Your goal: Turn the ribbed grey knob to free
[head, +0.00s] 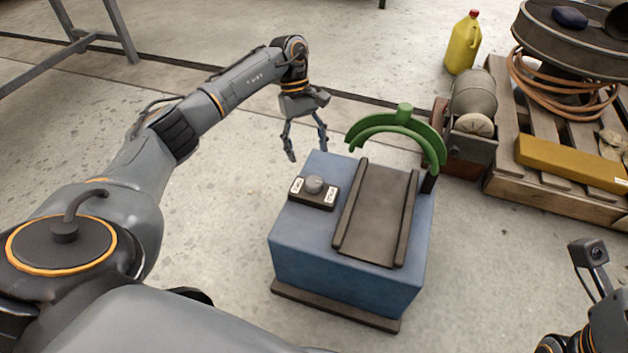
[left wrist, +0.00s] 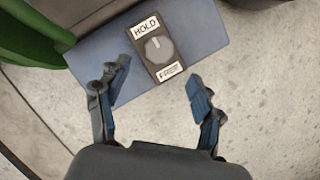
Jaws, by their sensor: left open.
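The grey knob (head: 314,184) sits on a dark plate (head: 322,203) on top of a blue block (head: 345,275). A white label lies on either side of it. In the left wrist view the knob (left wrist: 158,49) shows from above, with one label (left wrist: 145,25) reading HOLD. The opposite label (left wrist: 169,72) is too small to read. A light mark on the knob seems to lie toward HOLD. My left gripper (head: 307,152) is open and empty beyond the block's far left edge, apart from the knob. Its fingers (left wrist: 157,72) also show in the wrist view.
A dark channel (head: 378,210) with raised sides lies right of the knob, and a green arch (head: 403,118) stands at its far end. A motor-like unit (head: 473,120) and a loaded pallet (head: 560,199) stand to the right. Floor left of the block is clear.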

